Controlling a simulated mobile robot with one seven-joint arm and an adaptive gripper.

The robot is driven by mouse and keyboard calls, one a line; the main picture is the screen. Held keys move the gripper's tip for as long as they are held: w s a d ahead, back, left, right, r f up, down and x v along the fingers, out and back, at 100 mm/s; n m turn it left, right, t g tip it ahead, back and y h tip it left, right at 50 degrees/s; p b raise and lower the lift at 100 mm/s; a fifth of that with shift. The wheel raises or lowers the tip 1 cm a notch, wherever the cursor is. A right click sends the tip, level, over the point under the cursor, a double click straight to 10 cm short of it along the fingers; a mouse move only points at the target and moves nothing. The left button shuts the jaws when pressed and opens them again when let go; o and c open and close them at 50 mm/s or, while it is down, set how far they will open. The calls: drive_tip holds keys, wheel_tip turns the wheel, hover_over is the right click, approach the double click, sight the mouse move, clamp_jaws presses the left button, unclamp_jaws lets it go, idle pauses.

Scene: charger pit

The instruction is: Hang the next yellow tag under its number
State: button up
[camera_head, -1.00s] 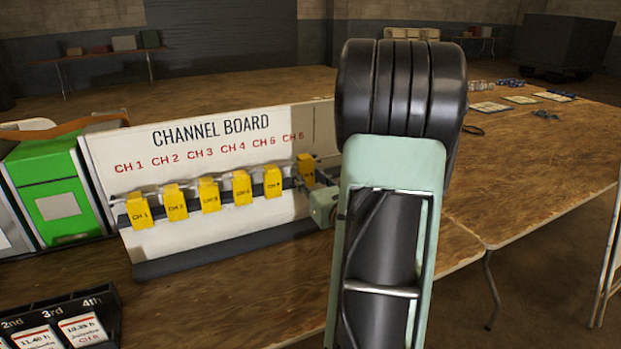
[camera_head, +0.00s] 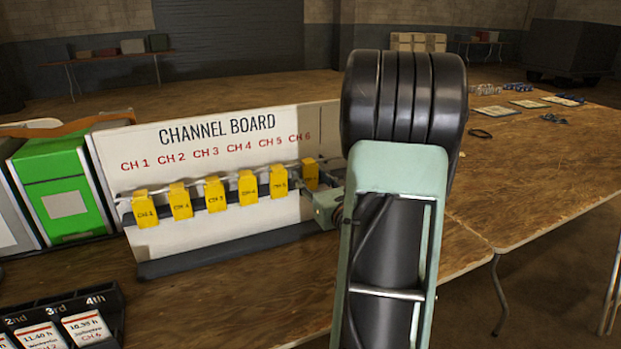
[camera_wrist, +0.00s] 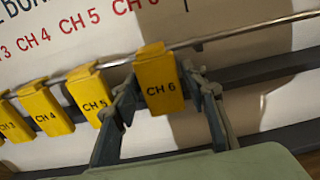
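The channel board (camera_head: 215,205) stands on the table with red labels CH 1 to CH 6 above a thin rail. Yellow tags hang in a row on the rail, one under each label. The CH 6 tag (camera_head: 310,174) is at the right end, under the CH 6 label; in the wrist view it (camera_wrist: 160,82) hangs upright, its top at the rail. My gripper (camera_wrist: 166,88) has one finger on each side of this tag, with small gaps visible, so it looks open around it. In the head view my gripper (camera_head: 324,200) is at the board's right end, partly hidden by my arm.
The CH 5 tag (camera_wrist: 90,92) hangs close beside my left finger. A green box (camera_head: 62,190) stands left of the board. A black rack with cards (camera_head: 60,315) is at the front left. The table right of my arm is mostly clear.

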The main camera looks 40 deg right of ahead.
drive_tip(key=shift+o, duration=0.8)
drive_tip(key=v, duration=0.7)
drive_tip(key=shift+s, duration=0.3)
drive_tip(key=shift+a, duration=0.1)
